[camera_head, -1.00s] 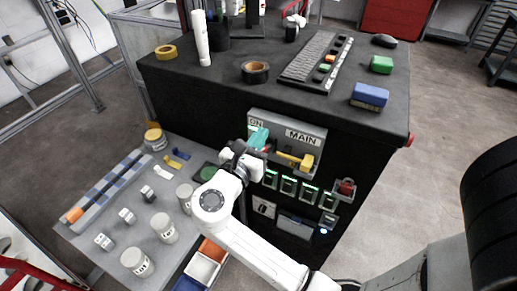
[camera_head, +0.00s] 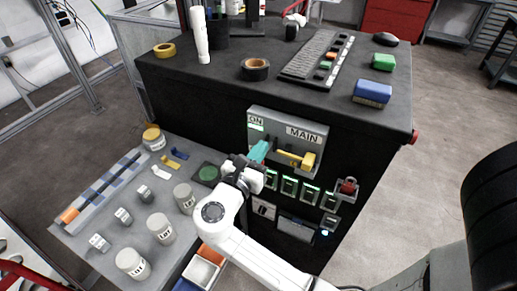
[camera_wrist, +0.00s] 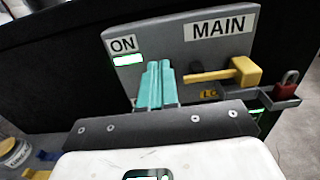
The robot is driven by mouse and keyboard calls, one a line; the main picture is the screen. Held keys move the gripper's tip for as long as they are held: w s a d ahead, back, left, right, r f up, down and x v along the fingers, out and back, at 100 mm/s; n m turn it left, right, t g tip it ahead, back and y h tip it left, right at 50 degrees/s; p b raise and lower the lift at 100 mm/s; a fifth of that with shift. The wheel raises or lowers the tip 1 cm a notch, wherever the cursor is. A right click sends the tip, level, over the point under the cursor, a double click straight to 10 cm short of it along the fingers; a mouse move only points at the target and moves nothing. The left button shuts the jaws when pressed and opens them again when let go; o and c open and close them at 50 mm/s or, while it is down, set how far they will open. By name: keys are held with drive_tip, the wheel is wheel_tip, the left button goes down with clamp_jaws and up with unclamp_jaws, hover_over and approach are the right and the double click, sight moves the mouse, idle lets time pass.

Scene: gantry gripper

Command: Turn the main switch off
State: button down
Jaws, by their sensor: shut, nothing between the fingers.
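The main switch panel (camera_head: 285,122) is a grey plate on the front of the black cabinet, with "ON" and "MAIN" labels. A green-white lamp under "ON" is lit; it also shows in the wrist view (camera_wrist: 128,60). The yellow switch handle (camera_head: 308,160) points left from its block and lies roughly level; it also shows in the wrist view (camera_wrist: 240,71). My gripper (camera_head: 264,146), with teal fingers, is shut and empty, just left of the handle's tip.
A red padlock (camera_head: 348,186) hangs right of the panel. A row of green-lit breakers (camera_head: 289,186) sits below. A grey side table (camera_head: 95,215) with jars and blocks stands at left.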

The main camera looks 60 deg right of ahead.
drive_tip(key=shift+f, duration=0.65)
drive_tip(key=shift+a+r+p, duration=0.7)
drive_tip(key=shift+a+p, duration=0.15)
drive_tip(key=shift+a, duration=0.15)
drive_tip(key=a+p, duration=0.2)
drive_tip(key=a, duration=0.5)
drive_tip(key=shift+s+f, duration=0.15)
